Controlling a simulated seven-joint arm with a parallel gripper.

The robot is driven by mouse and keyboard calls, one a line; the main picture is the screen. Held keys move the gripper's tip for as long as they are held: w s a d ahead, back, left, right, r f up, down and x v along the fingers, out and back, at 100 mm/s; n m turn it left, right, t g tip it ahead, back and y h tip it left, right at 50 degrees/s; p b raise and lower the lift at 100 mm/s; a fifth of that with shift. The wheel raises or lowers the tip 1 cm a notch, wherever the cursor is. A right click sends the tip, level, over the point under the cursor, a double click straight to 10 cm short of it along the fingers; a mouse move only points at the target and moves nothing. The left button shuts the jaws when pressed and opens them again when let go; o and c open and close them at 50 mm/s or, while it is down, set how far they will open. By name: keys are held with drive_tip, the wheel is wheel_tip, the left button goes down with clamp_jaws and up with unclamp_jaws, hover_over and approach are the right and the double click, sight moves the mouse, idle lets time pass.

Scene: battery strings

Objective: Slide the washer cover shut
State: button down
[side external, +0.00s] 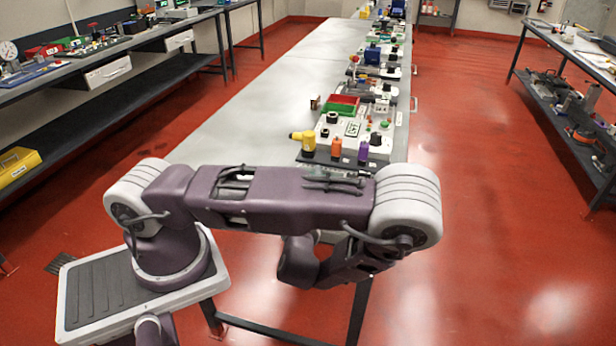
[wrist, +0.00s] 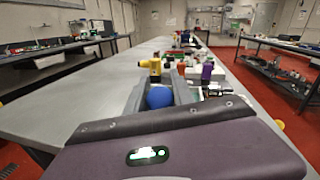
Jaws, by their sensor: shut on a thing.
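My gripper (wrist: 159,84) shows in the wrist view, with its two grey fingers reaching away over the near end of the bench. It is shut on a round blue knob (wrist: 158,96) that sits between the fingers. I cannot tell whether this knob belongs to the washer cover, and I cannot make out the washer cover itself in either view. In the side external view my purple arm hides the gripper and the near end of the bench.
A yellow drill-shaped tool (side external: 303,139), an orange bottle (side external: 336,147) and a purple bottle (side external: 363,151) stand beyond the arm. A green and red tray (side external: 341,105) lies farther back. The bench's left side (side external: 250,110) is clear.

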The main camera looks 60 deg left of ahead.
drive_tip(key=shift+w, duration=0.1)
idle(0.3)
drive_tip(key=x, duration=0.2)
drive_tip(key=w+x, duration=0.1)
drive_tip(key=x, duration=0.2)
drive_tip(key=d+x, duration=0.1)
drive_tip(key=x, duration=0.2)
drive_tip(key=shift+w, duration=0.15)
drive_tip(key=c, duration=1.1)
unclamp_jaws()
